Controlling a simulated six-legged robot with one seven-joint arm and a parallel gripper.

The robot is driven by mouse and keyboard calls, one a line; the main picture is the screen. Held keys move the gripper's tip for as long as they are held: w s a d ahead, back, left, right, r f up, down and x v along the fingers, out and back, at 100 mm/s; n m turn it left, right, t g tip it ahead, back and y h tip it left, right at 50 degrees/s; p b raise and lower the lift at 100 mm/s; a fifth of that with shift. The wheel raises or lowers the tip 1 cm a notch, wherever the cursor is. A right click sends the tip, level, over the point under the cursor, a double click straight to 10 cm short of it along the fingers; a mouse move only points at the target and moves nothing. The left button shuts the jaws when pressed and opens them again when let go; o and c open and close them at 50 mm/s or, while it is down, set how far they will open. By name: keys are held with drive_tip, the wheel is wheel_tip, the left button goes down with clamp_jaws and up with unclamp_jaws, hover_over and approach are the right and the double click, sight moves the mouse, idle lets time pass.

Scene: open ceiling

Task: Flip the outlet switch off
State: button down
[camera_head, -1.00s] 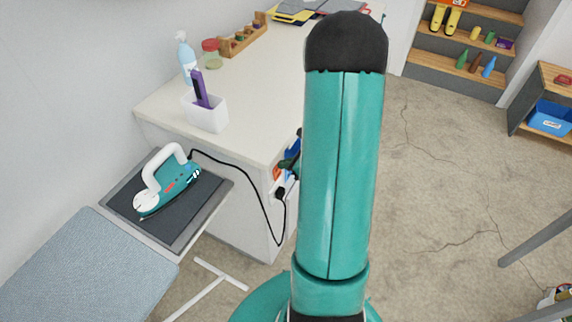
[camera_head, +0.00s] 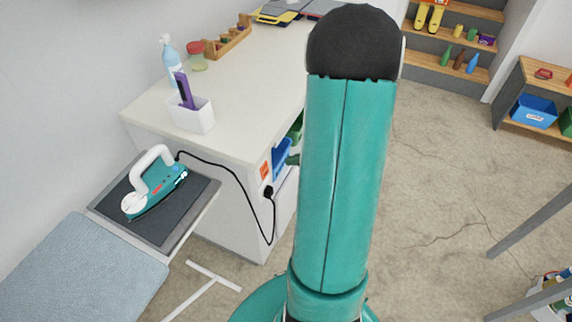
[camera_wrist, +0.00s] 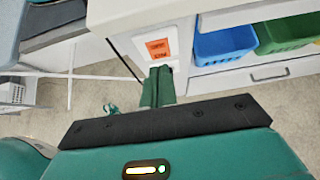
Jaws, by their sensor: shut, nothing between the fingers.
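My gripper's green fingers are together and empty, pointing at the panel just below the label. In the head view my arm covers most of the gripper.
A black cord runs from the plug to a teal iron (camera_head: 155,185) on the ironing board (camera_head: 95,270). A blue bin (camera_wrist: 225,42) and a green bin (camera_wrist: 285,33) sit in the counter's open shelf, above a drawer (camera_wrist: 265,73).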

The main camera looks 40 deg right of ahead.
drive_tip(key=s+r, duration=0.1)
drive_tip(key=r, duration=0.1)
drive_tip(key=s+d+r, duration=0.1)
drive_tip(key=shift+s+r, duration=0.3)
drive_tip(key=shift+r, duration=0.1)
drive_tip(key=w+a+r+n+g+y, duration=0.1)
drive_tip(key=a+r+n+g, duration=0.1)
drive_tip(key=a+r+n, duration=0.6)
drive_tip(key=w+a+r+n+g+y, duration=0.1)
drive_tip(key=a+r+n+g, duration=0.15)
drive_tip(key=a+n, duration=0.65)
drive_tip(key=s+a+r+n+h, duration=0.2)
drive_tip(key=s+a+r+n, duration=0.1)
drive_tip(key=a+n, duration=0.3)
drive_tip(key=s+a+r+n+h, duration=0.3)
drive_tip(key=a+r+n, duration=0.2)
drive_tip(key=a+n, duration=0.2)
drive_tip(key=shift+s+a+r+n+h, duration=0.25)
drive_tip(key=shift+r+n+h, duration=0.1)
drive_tip(key=shift+n, duration=0.65)
